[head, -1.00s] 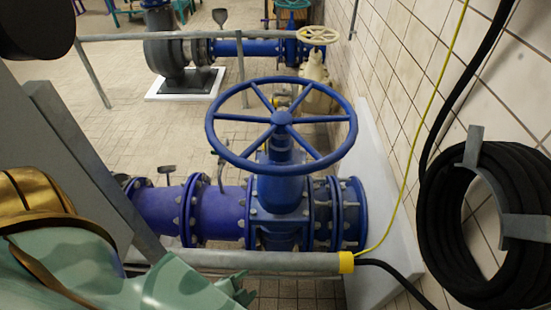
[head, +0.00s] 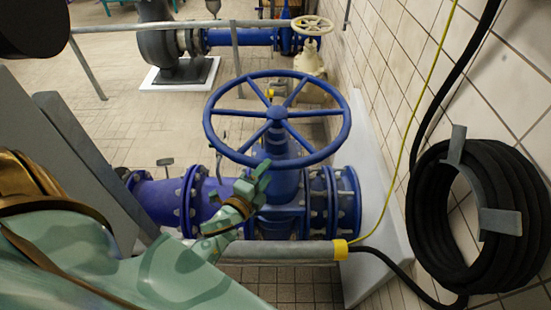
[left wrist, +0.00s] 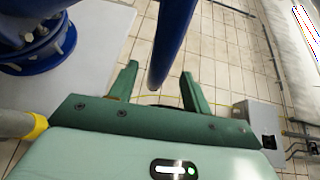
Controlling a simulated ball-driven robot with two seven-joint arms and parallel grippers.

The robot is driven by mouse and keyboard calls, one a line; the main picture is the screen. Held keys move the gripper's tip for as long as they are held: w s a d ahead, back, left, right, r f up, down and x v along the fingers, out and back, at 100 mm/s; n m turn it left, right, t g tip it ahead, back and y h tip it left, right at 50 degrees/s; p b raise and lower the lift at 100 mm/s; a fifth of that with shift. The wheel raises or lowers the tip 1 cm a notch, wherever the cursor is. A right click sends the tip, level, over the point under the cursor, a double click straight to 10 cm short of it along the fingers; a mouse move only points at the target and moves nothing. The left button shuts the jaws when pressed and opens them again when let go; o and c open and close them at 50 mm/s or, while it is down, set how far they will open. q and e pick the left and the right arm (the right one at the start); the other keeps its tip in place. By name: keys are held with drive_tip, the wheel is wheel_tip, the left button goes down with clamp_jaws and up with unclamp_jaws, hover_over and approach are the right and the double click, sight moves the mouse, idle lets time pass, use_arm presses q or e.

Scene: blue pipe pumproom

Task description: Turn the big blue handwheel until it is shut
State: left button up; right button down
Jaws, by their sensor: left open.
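The big blue handwheel (head: 277,118) sits on top of the blue valve (head: 285,190), its spoked rim tilted toward me. My left gripper (head: 264,178) is just below the near edge of the rim, in front of the valve, with its fingers pointing up and to the right. In the left wrist view my left gripper (left wrist: 158,72) is open, fingers apart. A blue curved bar, seemingly the handwheel rim (left wrist: 173,35), reaches down in line with the gap between them. I cannot tell whether it touches either finger. My right gripper is not in view.
A grey rail (head: 275,250) with a yellow end collar (head: 341,249) runs across in front of the valve, below my left gripper. A black hose coil (head: 480,220) hangs on the tiled wall at right. A smaller cream handwheel (head: 312,25) stands farther back.

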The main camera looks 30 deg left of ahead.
use_arm(q)
drive_tip(key=w, duration=0.6)
drive_tip(key=shift+w+f, duration=0.15)
drive_tip(key=shift+f, duration=0.05)
drive_tip(key=shift+a, duration=0.1)
